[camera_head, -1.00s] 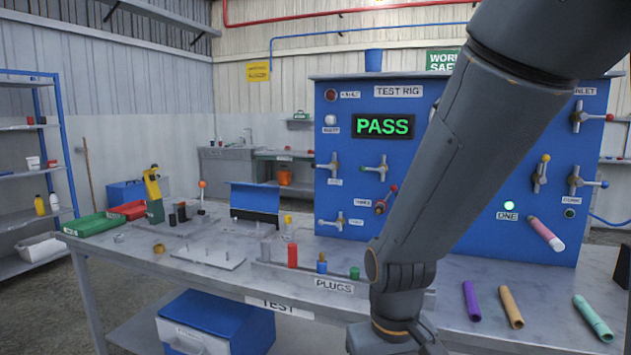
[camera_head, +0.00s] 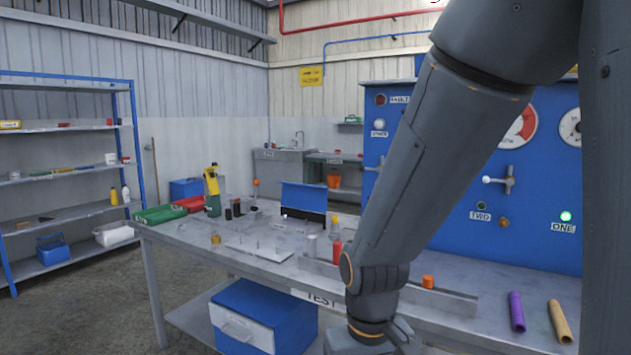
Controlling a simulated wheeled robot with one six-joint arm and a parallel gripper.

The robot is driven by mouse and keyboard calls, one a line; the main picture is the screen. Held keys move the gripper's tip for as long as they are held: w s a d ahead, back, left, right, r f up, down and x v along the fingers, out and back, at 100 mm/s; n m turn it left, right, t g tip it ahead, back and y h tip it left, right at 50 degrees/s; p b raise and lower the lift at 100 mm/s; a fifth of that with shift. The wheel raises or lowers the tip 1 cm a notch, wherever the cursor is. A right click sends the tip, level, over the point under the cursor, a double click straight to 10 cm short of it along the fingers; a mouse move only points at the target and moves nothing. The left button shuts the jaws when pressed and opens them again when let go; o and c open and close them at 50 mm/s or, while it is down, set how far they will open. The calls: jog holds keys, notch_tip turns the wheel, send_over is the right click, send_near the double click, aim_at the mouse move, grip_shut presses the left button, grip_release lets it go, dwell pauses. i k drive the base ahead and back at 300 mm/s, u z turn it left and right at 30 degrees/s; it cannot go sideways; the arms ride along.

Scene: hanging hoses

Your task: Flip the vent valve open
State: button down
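The blue test rig panel (camera_head: 450,235) stands at the back of the bench, and my arm covers much of its left and middle. A valve with a grey body and a pale-tipped lever (camera_head: 502,181) shows on the panel, its lever pointing left. Part of another valve handle (camera_head: 371,170) shows at the left edge of my arm. I cannot read a vent label on either, so I cannot tell which is the vent valve. My arm bends down in front of the bench; its gripper is below the picture and not in view.
The bench (camera_head: 215,238) carries a pegged plate, green tray (camera_head: 160,215) and red tray. A purple hose (camera_head: 516,312) and a tan hose (camera_head: 559,321) lie at its right. A green lamp (camera_head: 566,216) glows above ONE. Open floor (camera_head: 80,305) lies left of the bench.

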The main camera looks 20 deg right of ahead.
aim_at(362, 168)
jog(key=u, duration=0.8)
jog(key=i, duration=0.9)
jog(key=z, duration=2.4)
